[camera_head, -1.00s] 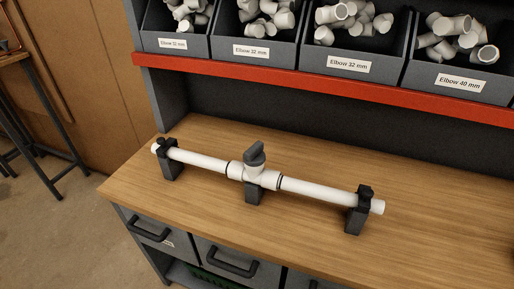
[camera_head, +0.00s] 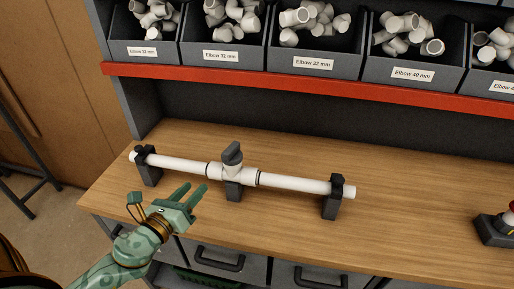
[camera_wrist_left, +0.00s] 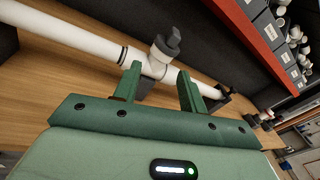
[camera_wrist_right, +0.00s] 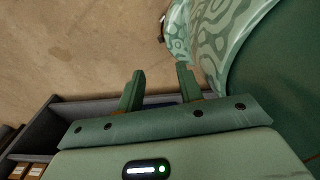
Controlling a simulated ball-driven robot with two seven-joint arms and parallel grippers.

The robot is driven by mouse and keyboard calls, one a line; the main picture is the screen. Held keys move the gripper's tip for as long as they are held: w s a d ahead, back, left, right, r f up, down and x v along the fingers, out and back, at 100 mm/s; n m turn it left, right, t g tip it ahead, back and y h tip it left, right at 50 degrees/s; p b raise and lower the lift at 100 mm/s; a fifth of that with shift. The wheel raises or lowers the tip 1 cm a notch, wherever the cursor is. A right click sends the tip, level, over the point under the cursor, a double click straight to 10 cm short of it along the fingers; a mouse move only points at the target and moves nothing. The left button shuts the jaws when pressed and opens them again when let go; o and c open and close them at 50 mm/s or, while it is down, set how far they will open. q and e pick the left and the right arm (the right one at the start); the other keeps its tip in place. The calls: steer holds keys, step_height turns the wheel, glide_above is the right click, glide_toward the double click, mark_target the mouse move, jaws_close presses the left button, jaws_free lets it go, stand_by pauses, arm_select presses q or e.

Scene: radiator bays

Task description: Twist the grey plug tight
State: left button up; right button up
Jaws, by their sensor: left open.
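The grey plug (camera_head: 232,154) sits upright in the top of a white tee fitting (camera_head: 234,174) in the middle of a white pipe (camera_head: 290,183). Its winged handle shows in the left wrist view too (camera_wrist_left: 168,42). Whether it is fully seated cannot be told. My left gripper (camera_head: 196,188) is open and empty, in front of and left of the tee, apart from the plug. In the left wrist view its fingers (camera_wrist_left: 159,71) point toward the tee. My right gripper (camera_wrist_right: 160,70) is open and empty, away from the pipe, with floor beyond it.
Dark clamps (camera_head: 148,168) hold the pipe on the wooden bench (camera_head: 410,215). Bins of white elbows (camera_head: 313,45) stand above a red shelf edge (camera_head: 300,89). A dark device with a red top (camera_head: 495,228) is at the right. The bench between is clear.

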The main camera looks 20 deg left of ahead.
arm_select(q)
step_height(320, 180, up, 2)
steer(key=d+m+h, duration=0.1)
steer(key=d+m, duration=0.1)
steer(key=m+p, duration=0.2)
glide_toward(231, 147)
steer(key=shift+t, duration=0.3)
steer(key=w, duration=0.6)
steer(key=w+f, duration=0.1)
steer(key=w, duration=0.3)
steer(key=shift+d, duration=0.3)
steer(key=shift+c, duration=0.3)
jaws_close()
